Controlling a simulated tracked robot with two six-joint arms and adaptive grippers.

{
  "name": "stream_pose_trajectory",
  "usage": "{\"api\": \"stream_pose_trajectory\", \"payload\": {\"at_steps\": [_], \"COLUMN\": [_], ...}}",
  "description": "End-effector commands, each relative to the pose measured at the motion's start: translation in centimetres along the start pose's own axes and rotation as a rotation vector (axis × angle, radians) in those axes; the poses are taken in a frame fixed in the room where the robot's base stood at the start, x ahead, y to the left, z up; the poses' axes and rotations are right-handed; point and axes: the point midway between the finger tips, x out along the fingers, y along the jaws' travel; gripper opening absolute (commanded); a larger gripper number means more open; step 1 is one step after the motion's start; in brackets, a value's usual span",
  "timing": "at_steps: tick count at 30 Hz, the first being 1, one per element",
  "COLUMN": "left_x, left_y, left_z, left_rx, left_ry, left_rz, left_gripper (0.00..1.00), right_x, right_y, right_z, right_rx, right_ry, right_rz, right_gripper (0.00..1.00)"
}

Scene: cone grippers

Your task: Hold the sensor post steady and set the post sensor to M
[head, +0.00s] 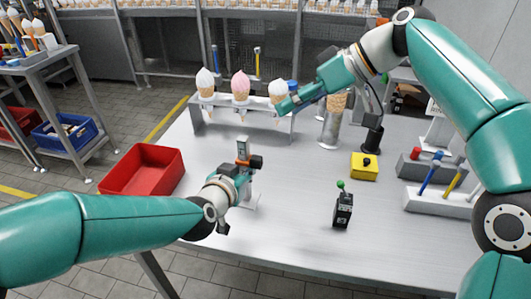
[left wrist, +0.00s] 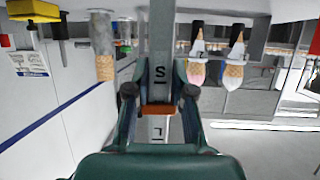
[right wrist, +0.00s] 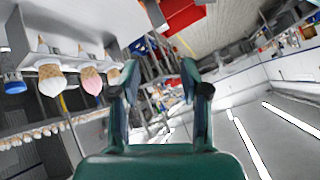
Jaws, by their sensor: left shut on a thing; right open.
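The sensor post (head: 242,145) is a grey upright on a light base, standing on the table left of centre in the head view. An orange sensor piece (head: 243,151) sits on it with a dark knob (head: 256,162) at its side. My left gripper (head: 243,174) is shut on the post from the near side. In the left wrist view the post (left wrist: 160,50) appears upside down between the fingers, with S and L marks showing and the orange piece (left wrist: 157,109) between them. No M shows. My right gripper (head: 290,104) is open and empty, near the cone rack and away from the post.
A rack (head: 215,123) with several ice-cream cones stands behind the post. A red bin (head: 145,170) is at the left. A joystick box (head: 343,211), a yellow button box (head: 364,167) and a tool holder (head: 440,198) stand to the right. The table's front middle is clear.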

Motion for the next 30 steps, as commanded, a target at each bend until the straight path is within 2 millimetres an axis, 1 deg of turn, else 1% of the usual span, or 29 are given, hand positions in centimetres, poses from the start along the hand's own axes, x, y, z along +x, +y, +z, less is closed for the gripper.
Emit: {"api": "stream_pose_trajectory", "payload": {"at_steps": [1, 5, 10, 17, 21, 23, 24, 26, 27, 30], "left_x": [0.0, 0.0, 0.0, 0.0, 0.0, 0.0, 0.0, 0.0, 0.0, 0.0], "left_y": [0.0, 0.0, 0.0, 0.0, 0.0, 0.0, 0.0, 0.0, 0.0, 0.0], "left_z": [-0.1, -0.1, -0.1, -0.1, -0.1, -0.1, -0.1, -0.1, -0.1, -0.1], "left_rx": [0.0, 0.0, 0.0, 0.0, 0.0, 0.0, 0.0, 0.0, 0.0, 0.0], "left_ry": [0.002, 0.002, 0.002, 0.002, 0.002, 0.002, 0.002, 0.002, 0.002, 0.002], "left_rz": [0.0, 0.0, 0.0, 0.0, 0.0, 0.0, 0.0, 0.0, 0.0, 0.0], "left_gripper": [0.0, 0.0, 0.0, 0.0, 0.0, 0.0, 0.0, 0.0, 0.0, 0.0], "right_x": [0.5, 1.8, 3.1, 4.4, 5.0, 5.1, 5.1, 5.1, 5.0, 4.3], "right_y": [-0.1, -0.7, -1.2, -1.0, -0.3, 0.1, 0.5, 1.0, 1.4, 2.2], "right_z": [-0.1, -0.2, 0.1, 1.6, 3.1, 4.0, 4.7, 5.9, 6.7, 8.6], "right_rx": [0.114, 0.443, 0.897, 1.559, 1.986, 2.165, 2.282, 2.446, 2.52, 2.602], "right_ry": [0.007, 0.022, 0.021, -0.016, -0.058, -0.079, -0.091, -0.109, -0.114, -0.108], "right_rz": [-0.014, -0.063, -0.138, -0.247, -0.32, -0.353, -0.375, -0.411, -0.431, -0.46], "right_gripper": [0.46, 0.46, 0.46, 0.46, 0.46, 0.46, 0.46, 0.46, 0.46, 0.46]}}
